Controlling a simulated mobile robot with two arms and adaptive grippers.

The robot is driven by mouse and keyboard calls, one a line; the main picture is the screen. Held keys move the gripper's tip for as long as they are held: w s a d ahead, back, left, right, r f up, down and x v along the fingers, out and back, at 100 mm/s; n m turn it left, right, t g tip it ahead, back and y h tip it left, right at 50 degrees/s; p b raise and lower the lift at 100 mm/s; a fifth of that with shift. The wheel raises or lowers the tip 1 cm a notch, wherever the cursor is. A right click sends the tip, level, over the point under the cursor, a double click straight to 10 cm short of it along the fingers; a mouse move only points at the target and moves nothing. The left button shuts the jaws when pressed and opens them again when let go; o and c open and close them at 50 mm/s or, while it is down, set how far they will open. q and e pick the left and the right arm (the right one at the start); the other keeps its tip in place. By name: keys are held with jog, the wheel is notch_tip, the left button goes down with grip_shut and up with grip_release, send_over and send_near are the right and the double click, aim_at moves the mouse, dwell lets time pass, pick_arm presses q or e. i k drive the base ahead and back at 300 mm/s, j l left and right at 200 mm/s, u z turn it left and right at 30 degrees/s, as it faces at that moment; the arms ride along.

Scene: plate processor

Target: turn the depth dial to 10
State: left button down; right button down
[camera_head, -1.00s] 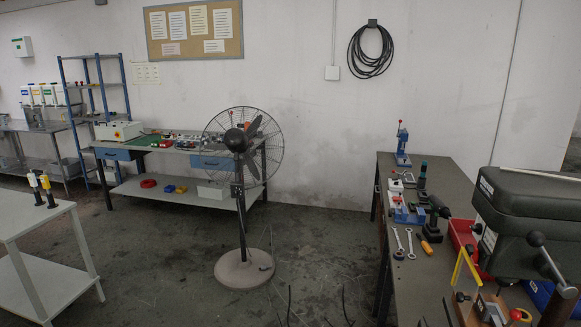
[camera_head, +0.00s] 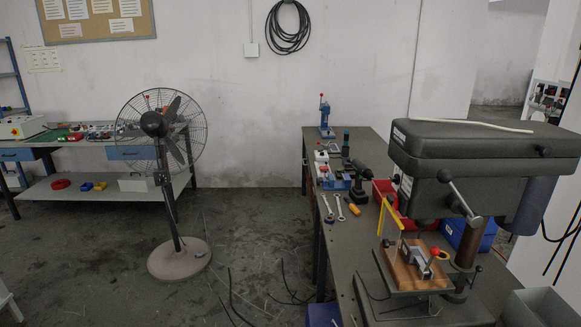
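A dark green drill press (camera_head: 480,150) stands on the workbench at the right. Its feed lever (camera_head: 460,198) has a black knob at its upper end and slants down to the right. A small pale patch (camera_head: 405,186) shows on the left side of the head, but I cannot tell whether it is the depth dial, and no number is readable. Below the head is a wooden work plate (camera_head: 404,277) with a clamped metal block and a red-knobbed handle. Neither of my grippers is in view.
The workbench (camera_head: 352,240) also carries wrenches (camera_head: 327,208), a cordless drill (camera_head: 360,180), a red bin (camera_head: 384,189) and a blue press (camera_head: 326,120). A pedestal fan (camera_head: 180,262) stands left on the floor. Thin dark cables (camera_head: 235,300) lie near the bench. Open floor lies between.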

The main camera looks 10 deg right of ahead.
aim_at(396, 179)
jog(key=z, duration=1.45)
